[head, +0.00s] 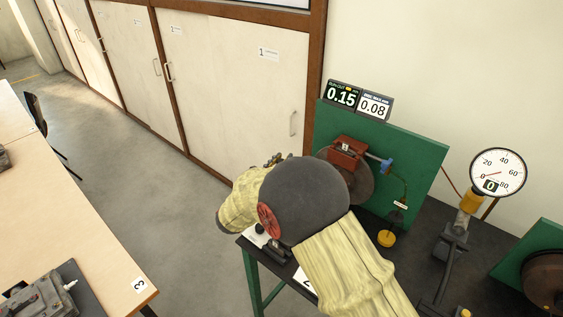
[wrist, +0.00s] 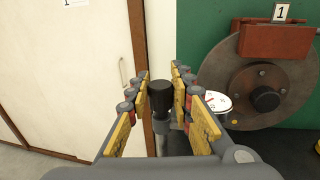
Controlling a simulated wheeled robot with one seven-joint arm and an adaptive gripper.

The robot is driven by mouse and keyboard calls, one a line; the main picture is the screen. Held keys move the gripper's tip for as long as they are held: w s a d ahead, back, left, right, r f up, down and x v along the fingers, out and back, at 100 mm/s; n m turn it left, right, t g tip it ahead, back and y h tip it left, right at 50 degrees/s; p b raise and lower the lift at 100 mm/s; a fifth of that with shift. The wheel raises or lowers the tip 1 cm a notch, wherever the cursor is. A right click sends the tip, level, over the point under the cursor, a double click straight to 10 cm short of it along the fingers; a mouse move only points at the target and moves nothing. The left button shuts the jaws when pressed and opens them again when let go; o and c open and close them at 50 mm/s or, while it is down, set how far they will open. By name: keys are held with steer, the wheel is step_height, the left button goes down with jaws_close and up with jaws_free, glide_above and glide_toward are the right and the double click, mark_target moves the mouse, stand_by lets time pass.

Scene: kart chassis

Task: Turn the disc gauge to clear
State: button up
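The brake disc (wrist: 240,80) with a red caliper marked 1 stands against the green board, at right in the wrist view. It also shows in the head view (head: 361,187), partly behind my arm. A small white dial (wrist: 216,102), likely the disc gauge, sits low in front of the disc, partly hidden by my right finger. A black knob (wrist: 160,98) on a grey post stands between the lines of my fingers. My gripper (wrist: 160,70) is open, with its fingers on either side of the knob; contact cannot be told. My arm hides most of the gripper in the head view.
Displays above the green board (head: 408,150) read 0.15 (head: 342,95) and 0.08 (head: 374,106). A round gauge (head: 497,172) stands right on the dark bench. Pale cabinets (head: 235,85) line the wall. A wooden table (head: 60,215) is at left, with open floor between.

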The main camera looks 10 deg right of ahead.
jaws_close()
stand_by(0.3)
